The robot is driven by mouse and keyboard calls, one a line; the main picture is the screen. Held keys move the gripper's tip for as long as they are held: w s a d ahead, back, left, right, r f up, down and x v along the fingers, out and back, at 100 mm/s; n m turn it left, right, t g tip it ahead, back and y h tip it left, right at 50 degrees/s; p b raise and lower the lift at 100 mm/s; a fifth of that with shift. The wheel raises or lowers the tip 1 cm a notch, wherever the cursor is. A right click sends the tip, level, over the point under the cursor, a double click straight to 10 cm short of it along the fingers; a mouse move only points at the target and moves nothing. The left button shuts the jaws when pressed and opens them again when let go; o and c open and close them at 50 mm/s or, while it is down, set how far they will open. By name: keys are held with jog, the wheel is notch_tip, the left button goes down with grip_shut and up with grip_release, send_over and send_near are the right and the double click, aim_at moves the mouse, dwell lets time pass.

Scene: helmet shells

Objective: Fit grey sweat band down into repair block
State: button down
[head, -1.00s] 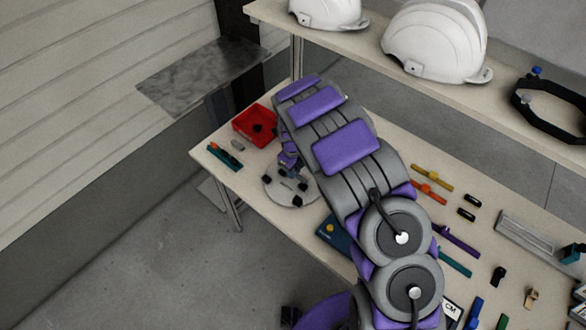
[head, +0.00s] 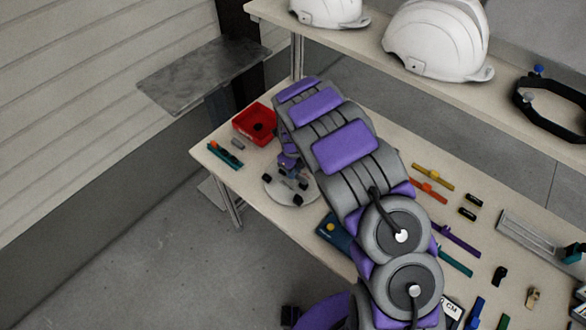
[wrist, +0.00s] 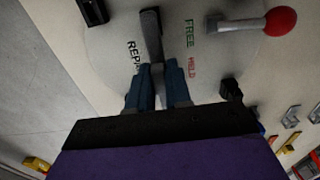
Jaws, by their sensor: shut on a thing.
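My gripper (wrist: 158,82) has its two blue fingers close together around a slim grey piece, which looks like the grey sweat band (wrist: 152,36). The piece sticks out beyond the fingertips over a pale round plate (head: 272,191). Printed words on the plate read "FREE", "HELD" and a partly covered "REPA...". In the head view my gripper (head: 289,164) is small, low over the plate, and partly behind my arm. Black blocks (wrist: 231,89) stand on the plate; I cannot tell which is the repair block, or whether the band touches one.
A lever with a red knob (wrist: 281,20) lies near the printed words. A red bin (head: 255,123) and a teal tool (head: 224,155) lie on the table's left end. Coloured strips lie to the right. White helmets (head: 437,40) stand on the shelf behind.

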jog(key=shift+f, duration=0.5)
jog(key=c, duration=1)
grip_release()
notch_tip(320, 180, up, 17)
jog(key=shift+a+r+p, duration=0.1)
jog(key=shift+p, duration=1.05)
